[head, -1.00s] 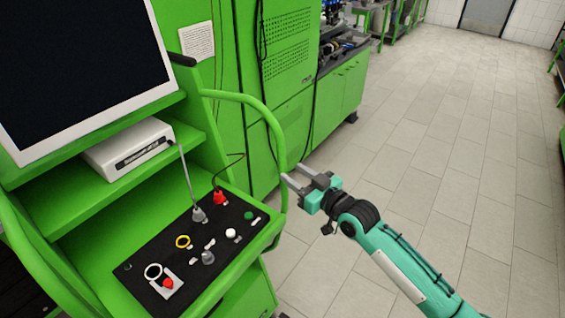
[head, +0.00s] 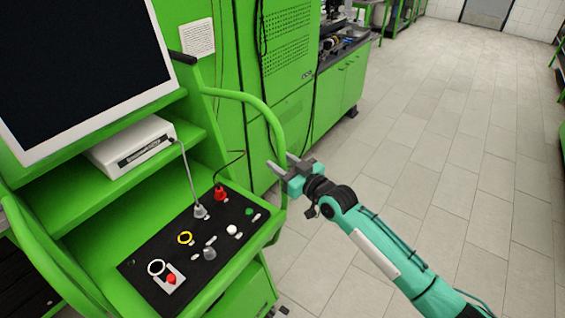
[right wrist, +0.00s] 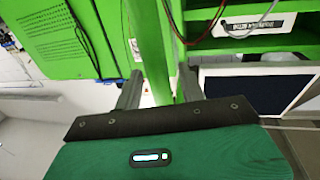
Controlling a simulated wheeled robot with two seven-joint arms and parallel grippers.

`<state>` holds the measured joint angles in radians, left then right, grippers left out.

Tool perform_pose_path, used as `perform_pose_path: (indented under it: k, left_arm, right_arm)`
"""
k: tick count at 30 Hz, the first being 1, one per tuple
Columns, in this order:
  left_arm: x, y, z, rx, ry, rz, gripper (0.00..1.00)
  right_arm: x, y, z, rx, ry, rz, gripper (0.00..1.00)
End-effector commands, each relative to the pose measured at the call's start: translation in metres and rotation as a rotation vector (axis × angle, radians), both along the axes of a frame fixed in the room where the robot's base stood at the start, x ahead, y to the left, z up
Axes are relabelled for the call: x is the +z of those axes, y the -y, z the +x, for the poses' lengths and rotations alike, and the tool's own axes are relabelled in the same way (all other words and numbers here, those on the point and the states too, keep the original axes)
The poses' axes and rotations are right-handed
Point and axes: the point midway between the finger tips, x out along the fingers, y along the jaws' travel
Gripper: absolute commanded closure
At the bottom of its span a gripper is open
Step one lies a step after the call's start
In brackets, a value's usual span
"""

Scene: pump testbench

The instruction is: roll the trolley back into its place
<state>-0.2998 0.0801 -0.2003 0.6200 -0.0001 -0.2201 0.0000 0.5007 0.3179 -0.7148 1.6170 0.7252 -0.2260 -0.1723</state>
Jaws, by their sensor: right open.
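The green trolley (head: 72,222) fills the left of the head view, carrying a monitor (head: 80,70), a white box (head: 132,146) and a black control panel (head: 150,262). Its curved green handle rail (head: 262,107) rises on the right side. My right gripper (head: 281,161) is open at the downward part of this rail. In the right wrist view the green rail (right wrist: 148,45) runs between the two fingers of the gripper (right wrist: 160,88). I cannot tell if the fingers touch it. My left gripper is not in view.
Tall green cabinets (head: 290,70) stand close behind the trolley. A green workbench (head: 340,90) with equipment on top continues beyond them. The tiled floor (head: 450,130) to the right is wide and clear.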

Motion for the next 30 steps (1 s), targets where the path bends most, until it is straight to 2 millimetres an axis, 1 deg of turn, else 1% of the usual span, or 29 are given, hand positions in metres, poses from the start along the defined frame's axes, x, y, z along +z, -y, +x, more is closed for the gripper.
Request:
perform_pose_path:
  k: [2, 6, 8, 16, 20, 26, 30]
  left_arm:
    - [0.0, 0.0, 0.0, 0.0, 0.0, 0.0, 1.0]
    - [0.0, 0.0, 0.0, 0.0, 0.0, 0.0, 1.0]
    - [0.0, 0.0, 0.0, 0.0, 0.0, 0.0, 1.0]
    - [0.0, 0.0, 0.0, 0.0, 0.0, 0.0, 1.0]
    - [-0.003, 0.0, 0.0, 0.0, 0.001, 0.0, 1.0]
    - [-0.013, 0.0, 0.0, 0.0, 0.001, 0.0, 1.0]
    - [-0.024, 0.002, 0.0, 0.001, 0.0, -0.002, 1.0]
  right_arm:
    - [0.0, 0.0, 0.0, 0.0, 0.0, 0.0, 0.62]
    - [0.0, 0.0, 0.0, 0.0, 0.0, 0.0, 0.89]
    - [0.0, 0.0, 0.0, 0.0, 0.0, 0.0, 1.0]
    - [0.0, 0.0, 0.0, 0.0, 0.0, 0.0, 1.0]
    - [-0.001, -0.004, 0.003, 0.0, 0.001, 0.001, 1.0]
    - [0.0, -0.02, 0.014, 0.001, 0.003, 0.006, 1.0]
    - [0.001, -0.037, 0.026, 0.002, 0.007, 0.008, 1.0]
